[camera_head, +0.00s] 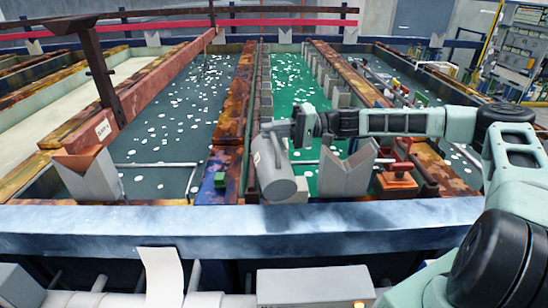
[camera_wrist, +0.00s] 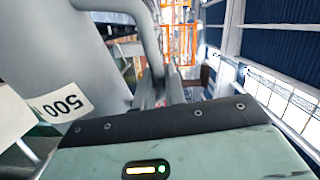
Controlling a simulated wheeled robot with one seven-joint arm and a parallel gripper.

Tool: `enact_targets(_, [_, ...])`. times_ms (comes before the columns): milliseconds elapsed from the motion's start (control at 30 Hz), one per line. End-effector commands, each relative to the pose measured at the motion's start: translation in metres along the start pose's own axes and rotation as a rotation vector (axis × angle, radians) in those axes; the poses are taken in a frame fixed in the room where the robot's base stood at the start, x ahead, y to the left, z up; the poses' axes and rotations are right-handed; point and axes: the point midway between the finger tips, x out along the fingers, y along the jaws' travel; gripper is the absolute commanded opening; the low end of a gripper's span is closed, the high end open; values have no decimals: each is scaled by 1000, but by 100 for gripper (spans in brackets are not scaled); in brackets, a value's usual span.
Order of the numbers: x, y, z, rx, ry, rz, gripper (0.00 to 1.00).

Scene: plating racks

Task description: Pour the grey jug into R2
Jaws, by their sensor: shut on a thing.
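The grey jug (camera_head: 277,178) hangs above the near end of the middle tank, beside the rusty divider. It is tilted, with its round end toward the camera. My gripper (camera_head: 300,127) is shut on the jug's handle at its upper right. In the wrist view, the jug (camera_wrist: 75,45) fills the upper left, with a "500" label (camera_wrist: 63,102) and its handle (camera_wrist: 150,35) between the fingers (camera_wrist: 160,92). The jug's mouth and contents are hidden. No readable R2 mark shows. The middle tank (camera_head: 300,92) holds green liquid with white floating pieces.
A dark tank (camera_head: 185,120) with white pieces lies left, another at right. A grey V-shaped block (camera_head: 347,168) and a red valve-like fixture (camera_head: 398,165) stand right of the jug. A brown post (camera_head: 100,75) rises at left. The blue front beam (camera_head: 230,228) runs across.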

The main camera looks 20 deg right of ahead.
Motion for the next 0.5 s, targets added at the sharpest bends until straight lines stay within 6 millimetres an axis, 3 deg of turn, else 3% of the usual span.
enact_targets(500, [0,-1,-6,37,-2,-1,0])
